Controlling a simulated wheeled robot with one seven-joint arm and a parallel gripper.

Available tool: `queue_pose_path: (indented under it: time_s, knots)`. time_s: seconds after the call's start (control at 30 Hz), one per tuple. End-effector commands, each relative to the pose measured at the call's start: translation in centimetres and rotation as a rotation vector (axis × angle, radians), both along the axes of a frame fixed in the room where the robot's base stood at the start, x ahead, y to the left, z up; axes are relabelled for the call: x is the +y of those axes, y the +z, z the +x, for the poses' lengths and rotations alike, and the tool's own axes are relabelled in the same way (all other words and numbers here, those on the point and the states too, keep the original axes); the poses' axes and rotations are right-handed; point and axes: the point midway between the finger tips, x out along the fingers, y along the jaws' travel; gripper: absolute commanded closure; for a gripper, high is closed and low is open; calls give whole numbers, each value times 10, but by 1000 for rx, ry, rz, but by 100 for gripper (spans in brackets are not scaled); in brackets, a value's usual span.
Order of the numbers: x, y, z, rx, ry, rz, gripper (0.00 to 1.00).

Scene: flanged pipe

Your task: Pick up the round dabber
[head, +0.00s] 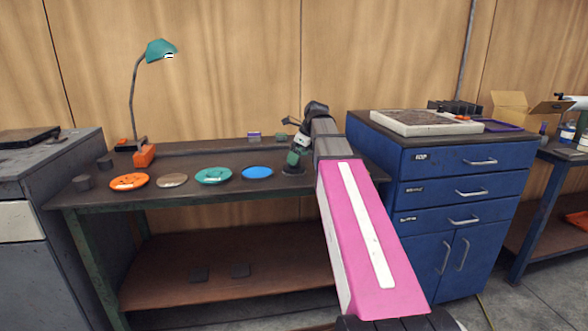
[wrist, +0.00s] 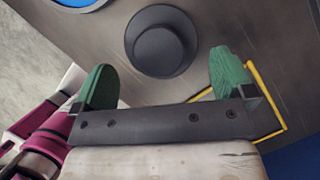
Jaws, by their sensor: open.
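The round dabber (wrist: 160,45) is a dark grey round piece with a wider base and a narrower raised top, standing on the workbench (wrist: 255,28). In the wrist view it is at the top middle, between and just beyond the two green fingers of my gripper (wrist: 161,65). My gripper is open, with nothing between its fingers. In the head view my gripper (head: 296,158) is over the right end of the bench, and a dark base, likely the dabber's (head: 292,171), shows just below it. The gripper hides most of it.
A blue dish (head: 257,173) lies left of the dabber, followed by a teal dish (head: 213,176), a tan dish (head: 172,181) and an orange dish (head: 129,181). A yellow outline (wrist: 262,92) shows by the right finger. A blue cabinet (head: 440,165) stands right of the bench.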

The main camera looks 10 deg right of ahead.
Motion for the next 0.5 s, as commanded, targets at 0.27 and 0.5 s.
queue_pose_path:
  time_s: [0.27,0.5]
  knots:
    - [15,-25,10,2,2,0,0]
    - [20,-44,14,1,0,1,0]
